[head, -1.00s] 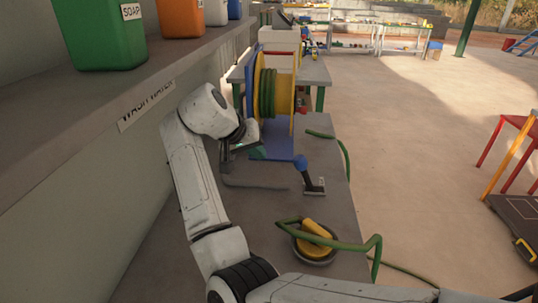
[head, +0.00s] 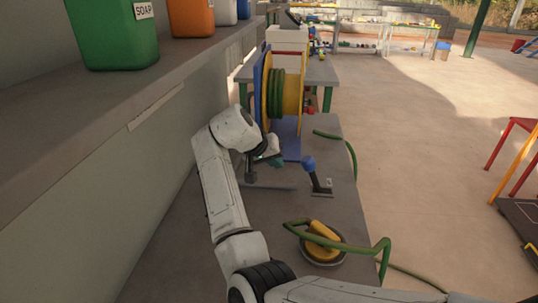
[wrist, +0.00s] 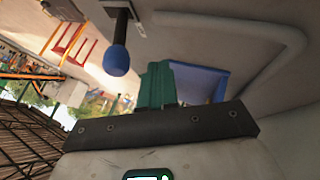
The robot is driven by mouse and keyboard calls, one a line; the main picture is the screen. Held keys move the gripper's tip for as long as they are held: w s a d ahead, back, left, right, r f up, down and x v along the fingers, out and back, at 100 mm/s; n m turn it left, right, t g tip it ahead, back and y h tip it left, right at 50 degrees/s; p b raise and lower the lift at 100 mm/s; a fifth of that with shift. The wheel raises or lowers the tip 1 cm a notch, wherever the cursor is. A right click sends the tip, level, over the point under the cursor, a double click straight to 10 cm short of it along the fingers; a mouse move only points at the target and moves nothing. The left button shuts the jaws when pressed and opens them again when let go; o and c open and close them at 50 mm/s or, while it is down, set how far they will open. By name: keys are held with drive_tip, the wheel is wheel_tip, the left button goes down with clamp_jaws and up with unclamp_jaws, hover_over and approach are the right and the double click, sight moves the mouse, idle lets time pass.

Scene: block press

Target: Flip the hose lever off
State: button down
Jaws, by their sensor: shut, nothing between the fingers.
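The hose lever has a round blue knob (head: 309,163) on a short dark stem, rising from a small plate (head: 322,188) on the grey bench. The stem leans left in the head view. In the wrist view the blue knob (wrist: 117,60) hangs at upper left, apart from the fingers. My gripper (head: 270,157) is left of the lever, between it and the wall, with a gap to the knob. Its teal fingers (wrist: 157,85) are shut with nothing between them. My wrist partly hides the gripper in the head view.
A hose reel (head: 292,95) with yellow sides and green hose stands behind the lever on a blue base. A yellow nozzle (head: 322,236) on a round dark dish sits nearer, with green hose looping right. A ledge with bins (head: 115,30) runs along the left.

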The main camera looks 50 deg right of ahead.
drive_tip(key=shift+s+d+f+p, duration=0.1)
drive_tip(key=shift+s+d+f, duration=0.1)
drive_tip(key=shift+s+d, duration=0.45)
drive_tip(key=shift+s+d+f+p, duration=0.15)
drive_tip(key=shift+s+d+f, duration=0.2)
drive_tip(key=shift+d, duration=0.45)
drive_tip(key=shift+s+d+f+p, duration=0.1)
drive_tip(key=shift+s+d, duration=0.5)
drive_tip(key=shift+d, duration=0.1)
